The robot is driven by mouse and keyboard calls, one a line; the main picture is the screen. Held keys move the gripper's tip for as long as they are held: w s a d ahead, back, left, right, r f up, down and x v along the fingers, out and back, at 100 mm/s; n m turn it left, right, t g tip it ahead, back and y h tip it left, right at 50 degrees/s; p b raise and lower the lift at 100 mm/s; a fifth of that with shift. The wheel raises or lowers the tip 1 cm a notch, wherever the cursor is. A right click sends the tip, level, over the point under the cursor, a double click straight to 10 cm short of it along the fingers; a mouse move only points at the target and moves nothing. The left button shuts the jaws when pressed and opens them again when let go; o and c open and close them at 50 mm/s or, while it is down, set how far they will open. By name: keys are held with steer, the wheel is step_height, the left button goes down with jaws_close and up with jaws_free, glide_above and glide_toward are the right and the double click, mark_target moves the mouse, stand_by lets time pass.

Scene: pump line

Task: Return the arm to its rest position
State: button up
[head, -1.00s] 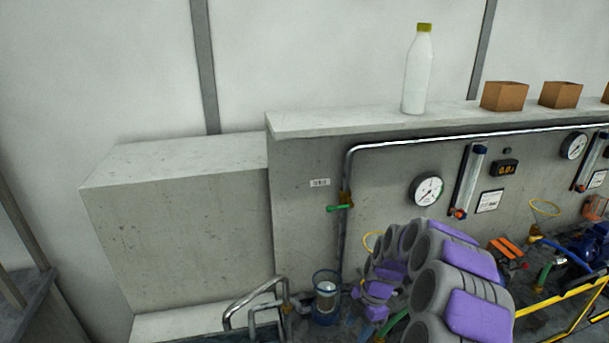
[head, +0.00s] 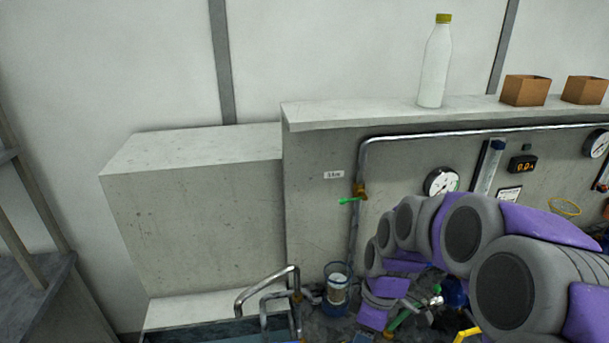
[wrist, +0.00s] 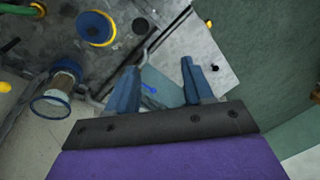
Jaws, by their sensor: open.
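My arm, grey with purple covers, reaches in from the lower right of the head view, and its far end bends down toward the floor. My gripper (wrist: 160,88) shows in the wrist view as two blue fingers standing apart with nothing between them. The gap between the fingers looks onto a greenish surface with a small blue item on it. In the head view the fingers cannot be made out clearly behind the arm.
A clear-walled cup (head: 337,288) stands beside a bent metal pipe (head: 265,288). A grey wall with a gauge (head: 441,183) and a green-handled valve (head: 350,200) is behind my arm. A white bottle (head: 435,65) and brown boxes (head: 525,90) stand on the ledge.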

steer(key=s+d+r+m+h, duration=0.1)
steer(key=s+r+m, duration=0.1)
steer(key=s+m, duration=0.4)
steer(key=s+d+r+m+h, duration=0.1)
steer(key=s+r+m, duration=0.2)
steer(key=s+m, duration=0.4)
steer(key=s, duration=0.9)
steer(key=shift+s+m, duration=0.2)
steer(key=shift+m, duration=0.1)
